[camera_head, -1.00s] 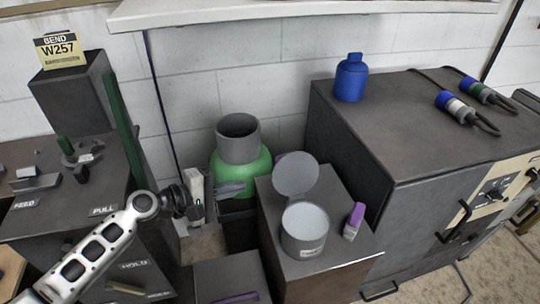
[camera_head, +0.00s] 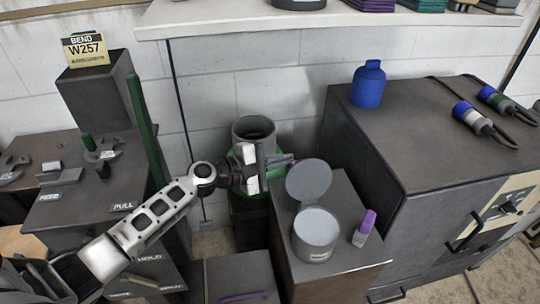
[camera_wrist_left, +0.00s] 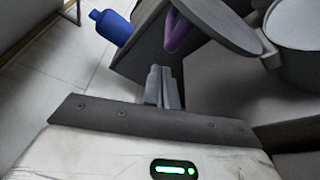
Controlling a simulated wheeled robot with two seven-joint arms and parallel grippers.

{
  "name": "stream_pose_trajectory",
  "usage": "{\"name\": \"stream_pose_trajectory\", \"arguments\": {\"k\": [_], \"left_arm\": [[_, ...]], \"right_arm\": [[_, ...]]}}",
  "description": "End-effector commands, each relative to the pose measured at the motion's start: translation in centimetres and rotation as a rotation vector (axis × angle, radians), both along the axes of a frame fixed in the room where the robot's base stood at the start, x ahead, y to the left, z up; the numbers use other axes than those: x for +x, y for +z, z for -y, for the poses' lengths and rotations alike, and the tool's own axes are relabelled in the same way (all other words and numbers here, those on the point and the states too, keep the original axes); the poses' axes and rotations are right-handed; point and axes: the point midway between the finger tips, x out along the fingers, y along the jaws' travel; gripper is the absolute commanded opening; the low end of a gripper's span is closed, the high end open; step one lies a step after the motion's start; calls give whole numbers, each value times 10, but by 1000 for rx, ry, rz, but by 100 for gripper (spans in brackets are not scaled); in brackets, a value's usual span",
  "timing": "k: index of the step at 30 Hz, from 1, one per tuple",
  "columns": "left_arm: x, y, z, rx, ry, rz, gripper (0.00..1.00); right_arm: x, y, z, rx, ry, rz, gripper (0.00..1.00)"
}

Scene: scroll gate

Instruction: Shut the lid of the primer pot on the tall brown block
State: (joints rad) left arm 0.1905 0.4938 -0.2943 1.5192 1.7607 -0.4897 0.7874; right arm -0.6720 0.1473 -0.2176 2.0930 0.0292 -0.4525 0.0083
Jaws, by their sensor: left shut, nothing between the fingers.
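The primer pot (camera_head: 316,240) is a grey round pot on the dark top of the tall brown block (camera_head: 346,196). Its round grey lid (camera_head: 309,181) stands open, tilted up at the pot's back edge. The pot (camera_wrist_left: 301,35) and lid (camera_wrist_left: 222,20) also show at the upper right in the left wrist view. My left gripper (camera_head: 284,161) is shut and empty, just left of and behind the raised lid, apparently apart from it. Its closed fingers (camera_wrist_left: 162,88) show below the lid in the wrist view. My right gripper is out of view.
A blue bottle (camera_head: 368,85) stands on the large dark cabinet (camera_head: 430,130) at right. A shelf (camera_head: 220,22) runs above.

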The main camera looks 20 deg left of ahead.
Motion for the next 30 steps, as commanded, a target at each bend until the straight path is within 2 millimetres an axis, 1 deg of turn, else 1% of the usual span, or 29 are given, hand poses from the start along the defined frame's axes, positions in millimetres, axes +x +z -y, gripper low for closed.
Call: {"name": "stream_pose_trajectory", "arguments": {"k": [1,7,19,25,30], "left_arm": [[-5,8,3,1,-2,-1,0],[-15,12,9,0,0,0,0],[-17,11,10,0,0,1,0],[-18,13,13,18,-2,31,0],[-18,15,14,34,-4,53,0]], "right_arm": [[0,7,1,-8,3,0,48],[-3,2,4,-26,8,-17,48],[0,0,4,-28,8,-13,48],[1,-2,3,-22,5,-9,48],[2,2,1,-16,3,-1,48]]}}
